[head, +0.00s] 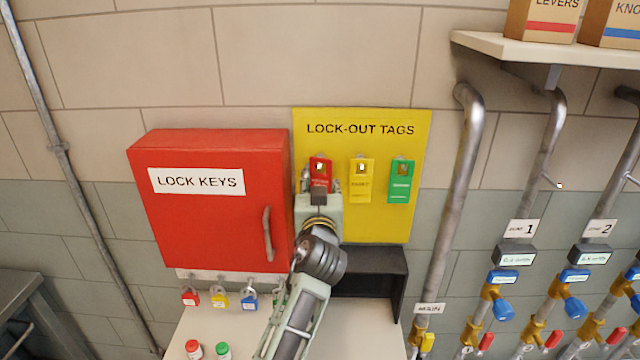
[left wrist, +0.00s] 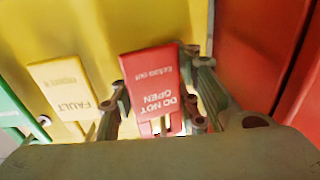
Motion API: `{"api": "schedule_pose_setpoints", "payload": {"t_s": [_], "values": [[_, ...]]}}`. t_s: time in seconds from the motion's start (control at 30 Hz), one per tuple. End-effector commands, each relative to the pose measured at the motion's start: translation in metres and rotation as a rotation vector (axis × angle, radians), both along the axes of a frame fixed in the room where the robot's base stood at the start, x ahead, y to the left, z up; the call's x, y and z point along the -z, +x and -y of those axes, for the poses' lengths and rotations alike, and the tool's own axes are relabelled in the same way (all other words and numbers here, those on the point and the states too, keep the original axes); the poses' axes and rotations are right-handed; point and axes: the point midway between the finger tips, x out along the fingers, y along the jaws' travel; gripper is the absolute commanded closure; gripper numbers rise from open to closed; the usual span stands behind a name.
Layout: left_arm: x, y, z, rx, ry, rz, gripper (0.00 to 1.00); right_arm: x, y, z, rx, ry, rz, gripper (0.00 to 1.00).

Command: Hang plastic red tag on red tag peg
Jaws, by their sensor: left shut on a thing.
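The red tag (head: 320,168) is at the left of the row on the yellow lock-out board, level with the other tags. My left gripper (head: 320,186) is shut on its lower part, coming up from below. The left wrist view shows the red tag (left wrist: 152,80), with "DO NOT OPEN" upside down, between the two fingers of my left gripper (left wrist: 160,112). The tag's hole shows near its top in the head view. The red tag peg is too small to make out, so I cannot tell whether the tag rests on it. My right gripper is out of view.
A yellow tag (head: 361,182) and a green tag (head: 401,182) hang right of the red one on the board (head: 380,225). A red lock-keys box (head: 205,215) juts out close on the left. A black holder (head: 368,262) is below. Pipes (head: 455,190) stand to the right.

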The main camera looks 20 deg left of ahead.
Motion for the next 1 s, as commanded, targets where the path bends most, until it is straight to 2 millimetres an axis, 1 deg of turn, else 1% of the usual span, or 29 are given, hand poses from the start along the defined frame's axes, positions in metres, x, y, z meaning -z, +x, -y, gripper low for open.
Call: {"api": "schedule_pose_setpoints", "payload": {"t_s": [0.1,0.13,0.27,0.43,0.47,0.67,0.77,1.0], "values": [[0.001,0.0,-0.002,-0.004,0.001,-0.003,1.0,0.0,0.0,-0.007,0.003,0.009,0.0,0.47],[0.001,0.0,-0.002,-0.004,0.001,-0.003,0.69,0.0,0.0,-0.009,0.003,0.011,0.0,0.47],[0.001,0.0,-0.002,-0.004,0.001,-0.003,0.58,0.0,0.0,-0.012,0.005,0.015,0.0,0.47],[0.001,0.0,-0.002,-0.003,0.0,-0.002,0.43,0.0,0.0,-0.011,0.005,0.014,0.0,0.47],[0.001,0.0,-0.002,-0.003,0.0,-0.002,0.42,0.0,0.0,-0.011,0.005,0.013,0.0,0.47],[0.001,0.0,-0.001,-0.002,0.001,-0.001,0.42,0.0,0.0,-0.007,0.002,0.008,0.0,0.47],[0.001,0.0,-0.001,-0.002,0.001,-0.001,0.42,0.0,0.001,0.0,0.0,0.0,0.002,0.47],[-0.001,-0.001,0.002,-0.001,0.001,-0.001,0.42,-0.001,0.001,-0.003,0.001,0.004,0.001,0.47]]}}
